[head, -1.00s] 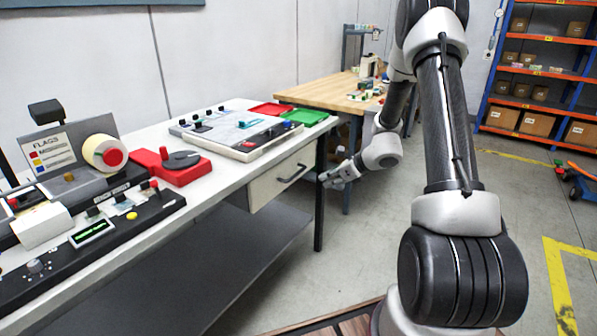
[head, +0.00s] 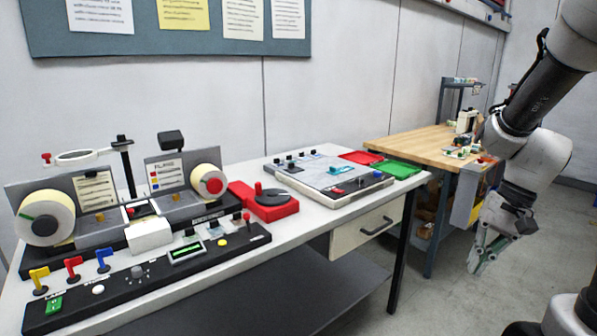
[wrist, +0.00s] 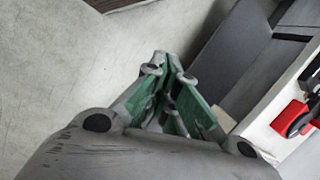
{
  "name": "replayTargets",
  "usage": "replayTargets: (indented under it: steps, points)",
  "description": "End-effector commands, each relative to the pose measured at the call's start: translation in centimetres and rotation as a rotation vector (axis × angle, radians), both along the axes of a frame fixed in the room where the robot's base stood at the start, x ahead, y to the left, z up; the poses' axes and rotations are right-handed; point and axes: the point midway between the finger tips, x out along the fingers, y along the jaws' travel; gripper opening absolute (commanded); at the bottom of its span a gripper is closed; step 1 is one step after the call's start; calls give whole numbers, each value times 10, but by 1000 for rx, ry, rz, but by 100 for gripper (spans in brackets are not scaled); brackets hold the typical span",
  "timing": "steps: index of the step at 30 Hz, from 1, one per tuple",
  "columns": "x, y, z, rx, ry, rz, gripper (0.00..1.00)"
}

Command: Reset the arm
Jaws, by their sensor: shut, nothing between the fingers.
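My gripper (head: 484,254) hangs at the right of the head view, off the right end of the white workbench and pointing down over the grey floor. It is empty. In the wrist view the green-padded fingers (wrist: 166,62) meet at their tips, with floor beyond them. My arm comes in from the upper right of the head view, bent at the elbow. The white workbench (head: 316,214) carries the label rewinder, which has a left roll (head: 46,218) and a right roll (head: 207,181). My gripper touches nothing that I can see.
A red device (head: 268,207) and a flat panel board (head: 331,178) stand on the bench. A red tray (head: 361,157) and a green tray (head: 399,169) lie at its far end. A wooden table (head: 412,145) stands behind my gripper. Floor between bench and arm is clear.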

Motion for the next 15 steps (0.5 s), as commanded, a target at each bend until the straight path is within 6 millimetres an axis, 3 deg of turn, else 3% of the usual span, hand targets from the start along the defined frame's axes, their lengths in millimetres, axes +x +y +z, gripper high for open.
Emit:
replayTargets:
  steps: [1, 6, 10, 15]
  points:
    - [-15, -2, 17, -56, -41, 91, 0]
    - [-55, -13, 61, -239, -163, 328, 0]
    - [-75, -14, 88, -340, -277, 420, 0]
    - [-84, -3, 113, -380, -421, 458, 0]
